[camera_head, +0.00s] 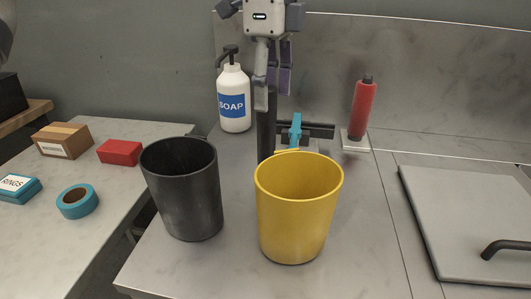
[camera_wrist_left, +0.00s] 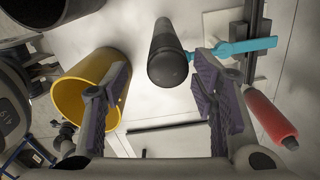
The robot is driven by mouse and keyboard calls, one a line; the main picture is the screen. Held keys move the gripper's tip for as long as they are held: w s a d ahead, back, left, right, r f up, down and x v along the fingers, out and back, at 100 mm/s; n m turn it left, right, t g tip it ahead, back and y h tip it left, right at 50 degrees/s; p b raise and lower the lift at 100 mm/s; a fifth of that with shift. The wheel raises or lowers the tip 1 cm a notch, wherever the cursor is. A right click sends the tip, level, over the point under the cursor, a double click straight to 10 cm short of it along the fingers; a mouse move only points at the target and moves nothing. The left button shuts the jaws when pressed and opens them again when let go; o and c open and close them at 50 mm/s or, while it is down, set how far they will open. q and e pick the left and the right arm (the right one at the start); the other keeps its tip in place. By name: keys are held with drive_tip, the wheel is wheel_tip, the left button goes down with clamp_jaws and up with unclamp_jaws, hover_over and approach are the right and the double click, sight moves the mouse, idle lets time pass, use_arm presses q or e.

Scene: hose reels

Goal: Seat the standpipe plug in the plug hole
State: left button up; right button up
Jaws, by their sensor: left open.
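A tall dark cylinder (camera_head: 266,132), which looks like the standpipe plug, stands upright behind the yellow bucket, its foot hidden. My left gripper (camera_head: 274,88) is open right above it. In the left wrist view the dark cylinder (camera_wrist_left: 166,52) has its rounded end just beyond the open purple-padded fingers (camera_wrist_left: 160,95), with nothing held. A red cylinder with a dark top (camera_head: 362,108) stands on a pale plate to the right. I cannot make out the plug hole. My right gripper is not in view.
A yellow bucket (camera_head: 293,228) and a black bucket (camera_head: 189,195) stand in front. A blue lever (camera_head: 296,130) on a dark bar sits beside the cylinder. A soap bottle (camera_head: 233,104) is behind. A grey lid (camera_head: 465,222) lies at right. The middle-right counter is clear.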

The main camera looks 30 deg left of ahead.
sight(266, 115)
use_arm(q)
drive_tip(key=f, duration=0.3)
drive_tip(key=a+f, duration=0.1)
drive_tip(key=f, duration=0.1)
drive_tip(key=shift+w+f, duration=0.3)
clamp_jaws()
